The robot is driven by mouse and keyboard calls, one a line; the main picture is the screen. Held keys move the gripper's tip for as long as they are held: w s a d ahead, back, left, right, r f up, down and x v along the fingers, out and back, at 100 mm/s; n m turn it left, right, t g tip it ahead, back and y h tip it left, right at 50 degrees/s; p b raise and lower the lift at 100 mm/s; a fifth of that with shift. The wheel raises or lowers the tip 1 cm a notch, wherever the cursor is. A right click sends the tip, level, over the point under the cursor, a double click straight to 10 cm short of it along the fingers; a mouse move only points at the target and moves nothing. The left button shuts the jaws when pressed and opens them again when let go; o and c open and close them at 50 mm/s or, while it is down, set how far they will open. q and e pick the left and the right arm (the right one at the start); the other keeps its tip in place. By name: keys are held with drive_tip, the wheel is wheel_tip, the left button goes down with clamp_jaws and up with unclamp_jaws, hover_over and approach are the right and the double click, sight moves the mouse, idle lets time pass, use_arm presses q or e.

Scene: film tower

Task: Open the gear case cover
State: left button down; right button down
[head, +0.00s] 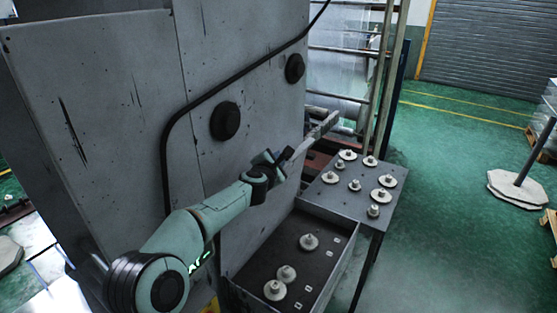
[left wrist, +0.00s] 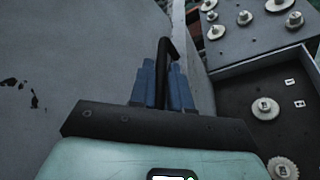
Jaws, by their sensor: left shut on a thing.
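The gear case cover (head: 260,125) appears to be the large grey metal panel with two black round knobs (head: 225,121); a black curved line runs across it. My left arm reaches along the panel to its right edge, where my left gripper (head: 272,163) is. In the left wrist view, its blue fingers (left wrist: 164,82) are shut on a dark bent bar, seemingly a handle (left wrist: 164,50), beside the grey panel face. I cannot tell whether the cover stands ajar. My right gripper is not in view.
A grey table (head: 333,190) with several pale gears on pegs stands right of the panel. In front of it is an open dark tray (head: 318,270) with more gears. A metal frame (head: 384,90) rises behind. Green floor (head: 450,200) at right is mostly clear.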

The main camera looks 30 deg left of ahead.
use_arm(q)
drive_tip(key=shift+a, duration=0.25)
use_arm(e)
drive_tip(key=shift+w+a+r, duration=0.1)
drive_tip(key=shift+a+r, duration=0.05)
use_arm(q)
drive_tip(key=c, duration=1.2)
unclamp_jaws()
drive_tip(key=shift+o, duration=0.2)
